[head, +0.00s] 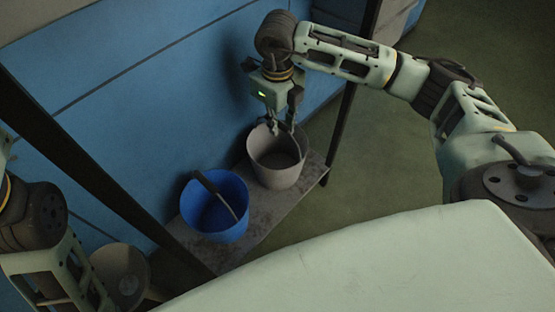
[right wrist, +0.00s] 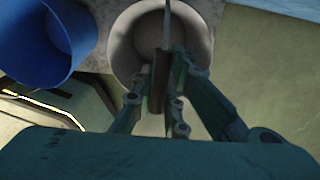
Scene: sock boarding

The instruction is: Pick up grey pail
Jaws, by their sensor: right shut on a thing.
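The grey pail (head: 276,168) stands upright on the right part of a low grey shelf in the head view. My right gripper (head: 283,128) comes down over the pail's far rim and is shut on its handle. In the right wrist view the pail (right wrist: 124,48) is at the top centre. There the gripper's fingers (right wrist: 164,82) close around the dark grip of the handle (right wrist: 158,84). The pail seems to rest on the shelf. My left arm shows at the lower left of the head view, but its fingers are out of view.
A blue pail (head: 228,222) with a dark handle grip stands left of the grey pail on the shelf (head: 262,222); the wrist view shows it too (right wrist: 40,40). Dark posts (head: 342,135) flank the shelf. A blue wall (head: 130,100) rises behind. Open floor lies to the right.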

